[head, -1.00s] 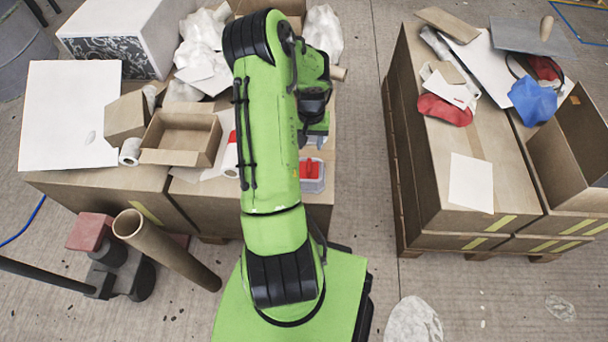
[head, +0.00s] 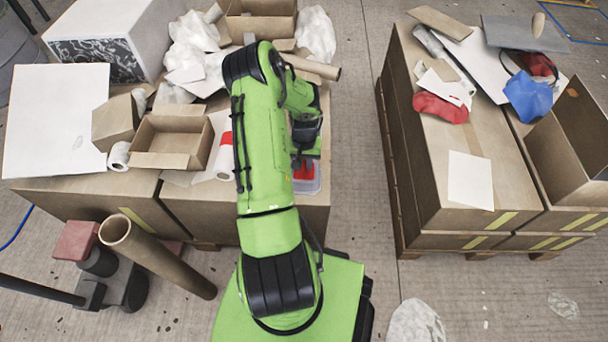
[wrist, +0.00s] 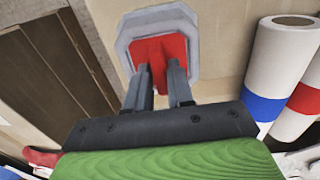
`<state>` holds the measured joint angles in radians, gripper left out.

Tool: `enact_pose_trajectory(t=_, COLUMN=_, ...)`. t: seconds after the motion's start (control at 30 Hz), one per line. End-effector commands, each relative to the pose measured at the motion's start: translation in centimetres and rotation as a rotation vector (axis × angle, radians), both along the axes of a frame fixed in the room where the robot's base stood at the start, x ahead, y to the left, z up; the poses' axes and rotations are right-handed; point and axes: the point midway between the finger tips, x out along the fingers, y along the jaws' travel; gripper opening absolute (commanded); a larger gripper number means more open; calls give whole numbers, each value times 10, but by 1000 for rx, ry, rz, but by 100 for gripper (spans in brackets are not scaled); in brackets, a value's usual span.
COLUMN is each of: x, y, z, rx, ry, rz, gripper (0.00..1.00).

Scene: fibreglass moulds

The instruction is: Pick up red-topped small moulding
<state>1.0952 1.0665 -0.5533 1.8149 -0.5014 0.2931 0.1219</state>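The red-topped small moulding (wrist: 176,46) has a pale grey, angular base and a red top with a raised ridge. It lies on the cardboard surface in the wrist view. In the head view the moulding (head: 307,184) is at the front right of the left stack, partly hidden by my arm. My gripper (wrist: 160,68) reaches down over it. Its two dark fingers stand apart, one on either side of the red ridge. I cannot tell whether the fingertips touch the ridge.
White rolls with blue and red bands (wrist: 280,65) lie right of the moulding in the wrist view. An open cardboard box (head: 172,142) stands left of my arm. A second loaded stack (head: 440,160) stands right, across a clear floor gap.

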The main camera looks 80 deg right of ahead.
Motion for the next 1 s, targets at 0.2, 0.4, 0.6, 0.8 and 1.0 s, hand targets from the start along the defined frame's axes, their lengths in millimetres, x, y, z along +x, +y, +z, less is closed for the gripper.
enact_pose_trajectory(t=0.2, x=0, y=0, z=0, rx=0, ry=0, rz=0, gripper=0)
enact_pose_trajectory(t=0.4, x=0, y=0, z=0, rx=0, ry=0, rz=0, gripper=0)
enact_pose_trajectory(t=0.6, x=0, y=0, z=0, rx=-1, ry=0, rz=0, gripper=0)
enact_pose_trajectory(t=0.8, x=0, y=0, z=0, rx=-1, ry=0, rz=0, gripper=0)
enact_pose_trajectory(t=1.0, x=0, y=0, z=0, rx=-1, ry=0, rz=0, gripper=0)
